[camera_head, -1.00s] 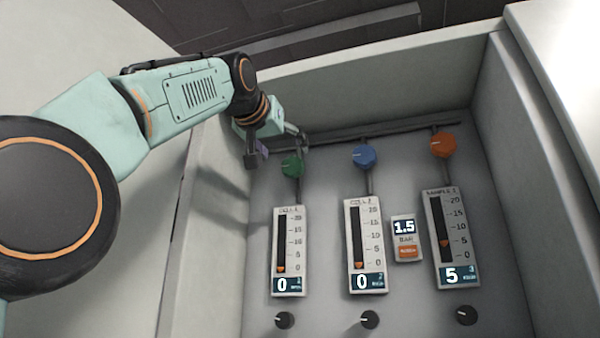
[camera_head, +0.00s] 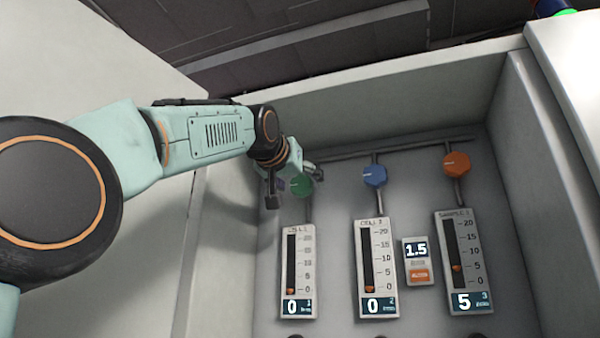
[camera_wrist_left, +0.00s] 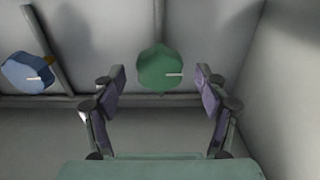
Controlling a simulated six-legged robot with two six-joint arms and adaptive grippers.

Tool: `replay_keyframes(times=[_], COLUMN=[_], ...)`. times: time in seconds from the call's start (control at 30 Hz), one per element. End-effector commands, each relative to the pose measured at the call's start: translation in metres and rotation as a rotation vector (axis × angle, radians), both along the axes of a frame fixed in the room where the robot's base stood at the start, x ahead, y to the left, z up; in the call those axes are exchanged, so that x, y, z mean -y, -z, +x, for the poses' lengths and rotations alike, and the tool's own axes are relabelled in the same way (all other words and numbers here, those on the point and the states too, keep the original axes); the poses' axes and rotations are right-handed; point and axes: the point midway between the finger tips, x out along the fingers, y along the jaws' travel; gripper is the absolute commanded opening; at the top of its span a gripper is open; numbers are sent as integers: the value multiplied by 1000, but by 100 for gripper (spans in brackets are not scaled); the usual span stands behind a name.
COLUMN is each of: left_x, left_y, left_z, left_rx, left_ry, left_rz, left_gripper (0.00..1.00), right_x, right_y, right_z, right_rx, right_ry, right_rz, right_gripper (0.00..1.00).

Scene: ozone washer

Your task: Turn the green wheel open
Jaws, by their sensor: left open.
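The green wheel (camera_head: 301,186) sits on the pipe above the left gauge in the head view, partly hidden by my left gripper (camera_head: 293,188). In the left wrist view the green wheel (camera_wrist_left: 162,70) shows whole, with a white mark pointing right. My left gripper (camera_wrist_left: 160,100) is open, one purple-padded finger on each side of the wheel. A gap shows between the wheel and each pad. I cannot tell whether the fingertips reach past the wheel. My right gripper is in no view.
A blue wheel (camera_head: 375,175) and an orange wheel (camera_head: 456,164) stand to the right on the same pipe (camera_head: 410,147). Gauges reading 0, 0 and 5 hang below, beside a small 1.5 bar display (camera_head: 416,250). The recess's left wall (camera_head: 228,240) is close to my left gripper.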

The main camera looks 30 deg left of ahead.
Motion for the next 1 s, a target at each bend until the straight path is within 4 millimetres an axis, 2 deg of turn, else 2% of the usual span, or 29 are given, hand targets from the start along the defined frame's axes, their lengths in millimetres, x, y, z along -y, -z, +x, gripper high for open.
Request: replay_keyframes(times=[0.03,0.2,0.57,1.0], left_x=[-1,-2,-2,-2], left_y=[-3,-1,1,1], left_z=[3,9,10,10], left_rx=[-2,-1,0,-1], left_ry=[0,2,2,2], left_rz=[0,0,0,0], left_gripper=[73,73,73,37], right_x=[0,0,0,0], right_y=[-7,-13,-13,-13], right_z=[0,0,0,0], right_rx=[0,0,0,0], right_ry=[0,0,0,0], right_rz=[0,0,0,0], right_gripper=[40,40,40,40])
